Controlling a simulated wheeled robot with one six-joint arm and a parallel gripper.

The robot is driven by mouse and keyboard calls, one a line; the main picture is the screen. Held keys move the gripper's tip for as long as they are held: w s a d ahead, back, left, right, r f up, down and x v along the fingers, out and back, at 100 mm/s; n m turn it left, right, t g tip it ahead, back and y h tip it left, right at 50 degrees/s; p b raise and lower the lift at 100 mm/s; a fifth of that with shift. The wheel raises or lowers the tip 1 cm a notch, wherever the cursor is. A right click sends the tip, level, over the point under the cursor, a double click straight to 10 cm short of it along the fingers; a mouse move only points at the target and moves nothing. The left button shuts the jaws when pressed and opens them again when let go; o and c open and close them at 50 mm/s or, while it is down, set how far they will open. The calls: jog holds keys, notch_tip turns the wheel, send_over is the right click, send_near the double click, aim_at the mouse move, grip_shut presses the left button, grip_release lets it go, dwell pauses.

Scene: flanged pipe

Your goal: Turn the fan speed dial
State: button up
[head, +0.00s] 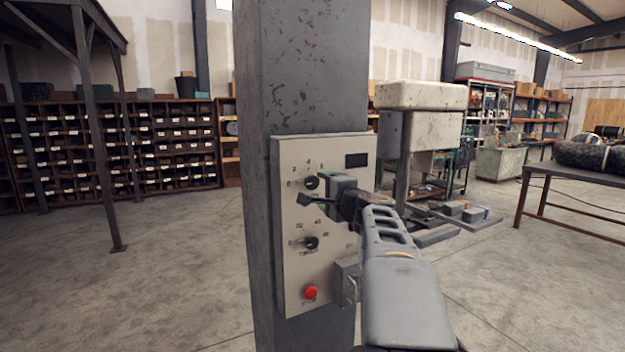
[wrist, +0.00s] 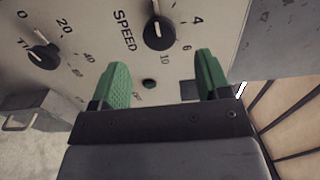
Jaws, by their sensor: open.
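The fan speed dial is a round black knob labelled SPEED on a beige control panel (head: 330,215). It shows at the top centre of the wrist view (wrist: 159,33), with its white pointer line toward the top edge. In the head view the dial (head: 311,183) is the upper knob, just left of my gripper (head: 318,193). In the wrist view my gripper (wrist: 162,60) is open, its green-padded fingers apart and nothing between them. The dial lies beyond the fingertips, roughly centred between them. I cannot tell whether either fingertip touches the panel.
A second black dial (head: 311,242), numbered from 0, sits below; it shows at left in the wrist view (wrist: 43,56). A red button (head: 311,292) is near the panel's bottom, a dark display (head: 356,160) at upper right. The panel is on a grey column (head: 300,70).

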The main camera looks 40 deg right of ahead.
aim_at(313, 183)
jog(key=w, duration=0.2)
jog(key=w+p, duration=0.1)
jog(key=w, duration=0.2)
jog(key=w+d+p, duration=0.1)
jog(key=w, duration=0.1)
jog(key=shift+w, duration=0.15)
jog(key=c, duration=0.9)
